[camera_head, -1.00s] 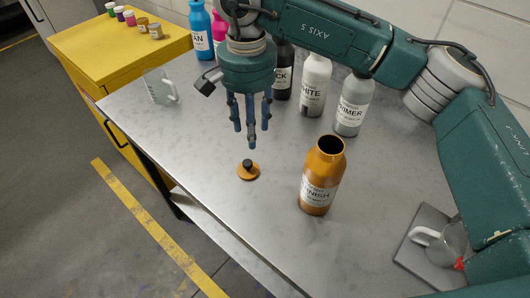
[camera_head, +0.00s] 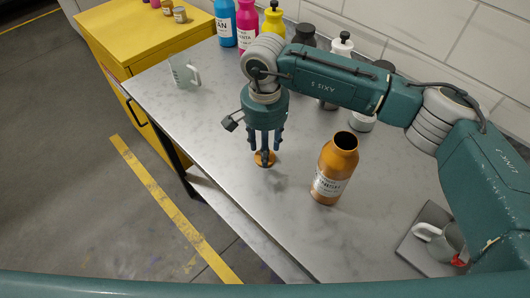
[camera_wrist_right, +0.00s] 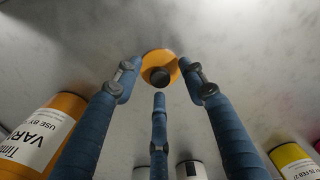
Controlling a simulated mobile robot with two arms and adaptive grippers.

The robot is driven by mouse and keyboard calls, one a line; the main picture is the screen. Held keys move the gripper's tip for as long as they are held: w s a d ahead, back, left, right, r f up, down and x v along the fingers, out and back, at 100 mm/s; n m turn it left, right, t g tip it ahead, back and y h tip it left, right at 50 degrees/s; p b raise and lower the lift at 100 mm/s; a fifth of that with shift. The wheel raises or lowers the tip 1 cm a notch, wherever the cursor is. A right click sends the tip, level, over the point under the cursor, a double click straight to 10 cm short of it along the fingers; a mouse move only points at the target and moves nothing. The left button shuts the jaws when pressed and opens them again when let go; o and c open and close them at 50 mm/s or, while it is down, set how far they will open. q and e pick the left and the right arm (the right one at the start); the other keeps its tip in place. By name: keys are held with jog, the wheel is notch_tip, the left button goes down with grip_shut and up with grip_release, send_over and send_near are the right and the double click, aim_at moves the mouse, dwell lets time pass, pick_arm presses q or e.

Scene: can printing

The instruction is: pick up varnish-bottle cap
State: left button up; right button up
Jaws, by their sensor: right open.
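The varnish-bottle cap (camera_head: 264,159) is an orange disc with a dark knob, lying on the grey table (camera_head: 220,125). My right gripper (camera_head: 265,148) points down just above it, its blue fingers open around or over the cap. In the right wrist view the cap (camera_wrist_right: 160,70) shows between and beyond the spread fingertips (camera_wrist_right: 162,85), with no clear contact. The open orange varnish bottle (camera_head: 334,170) stands upright to the right of the gripper; its label also shows in the right wrist view (camera_wrist_right: 40,135). My left gripper is not in view.
Cyan (camera_head: 227,25), magenta (camera_head: 247,28) and yellow bottles, with others partly behind my arm, stand along the back. Table around the cap is clear.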

jog(key=c, duration=0.9)
jog(key=shift+r, duration=0.15)
